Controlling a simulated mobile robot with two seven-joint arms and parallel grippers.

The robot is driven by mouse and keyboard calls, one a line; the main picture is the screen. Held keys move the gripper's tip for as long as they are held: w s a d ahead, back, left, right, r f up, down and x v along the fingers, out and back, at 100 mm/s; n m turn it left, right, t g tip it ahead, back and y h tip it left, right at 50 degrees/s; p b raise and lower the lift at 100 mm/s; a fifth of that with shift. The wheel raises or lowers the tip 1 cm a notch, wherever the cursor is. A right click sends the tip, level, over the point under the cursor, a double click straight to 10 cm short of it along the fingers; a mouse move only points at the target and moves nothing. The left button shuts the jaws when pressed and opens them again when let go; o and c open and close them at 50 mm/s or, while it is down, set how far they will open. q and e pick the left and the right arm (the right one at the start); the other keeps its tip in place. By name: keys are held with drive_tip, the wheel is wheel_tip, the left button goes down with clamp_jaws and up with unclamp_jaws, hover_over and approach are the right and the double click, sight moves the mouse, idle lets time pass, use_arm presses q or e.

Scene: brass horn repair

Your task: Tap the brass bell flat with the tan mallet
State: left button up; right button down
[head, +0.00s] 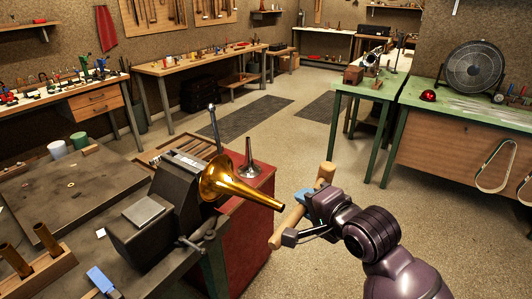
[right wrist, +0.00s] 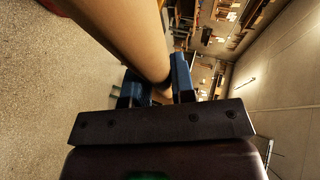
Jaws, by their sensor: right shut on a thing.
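The brass bell (head: 232,184) is a shiny gold flared horn at the vise (head: 178,190) on the left bench. Its wide mouth is by the vise jaws and its narrow end points right. Whether the jaws touch it I cannot tell. My right gripper (head: 308,207) is shut on the tan mallet (head: 287,228), to the right of the bell's narrow end and apart from it. In the right wrist view the mallet (right wrist: 125,35) runs from the upper left down between the blue fingers (right wrist: 158,88). My left gripper is not in view.
Wooden blocks with brown tubes (head: 15,260) sit at the lower left. Green benches (head: 400,120) stand at the right. The floor (head: 290,140) between is open.

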use_arm(q)
drive_tip(key=p, duration=0.1)
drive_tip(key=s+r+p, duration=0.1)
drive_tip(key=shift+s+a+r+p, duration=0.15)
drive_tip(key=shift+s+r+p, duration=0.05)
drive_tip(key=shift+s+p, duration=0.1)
use_arm(e)
drive_tip(key=s+a+r+n+g+y, duration=0.1)
drive_tip(key=a+r+n+g+y, duration=0.6)
drive_tip(key=a+r+n+y, duration=0.1)
wheel_tip(320, 180, up, 4)
drive_tip(key=shift+a+f+g+y, duration=0.1)
drive_tip(key=shift+a+g+y, duration=0.2)
drive_tip(key=shift+a+y, duration=0.5)
drive_tip(key=shift+a, duration=0.15)
use_arm(q)
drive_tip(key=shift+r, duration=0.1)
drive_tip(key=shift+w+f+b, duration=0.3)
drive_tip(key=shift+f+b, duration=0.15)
drive_tip(key=shift+b, duration=0.3)
use_arm(e)
drive_tip(key=f, duration=0.2)
drive_tip(key=a+f, duration=0.1)
drive_tip(key=f, duration=0.2)
drive_tip(key=shift+s+a+f, duration=0.1)
drive_tip(key=shift+a, duration=0.05)
use_arm(q)
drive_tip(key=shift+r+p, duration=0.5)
drive_tip(key=shift+p, duration=0.05)
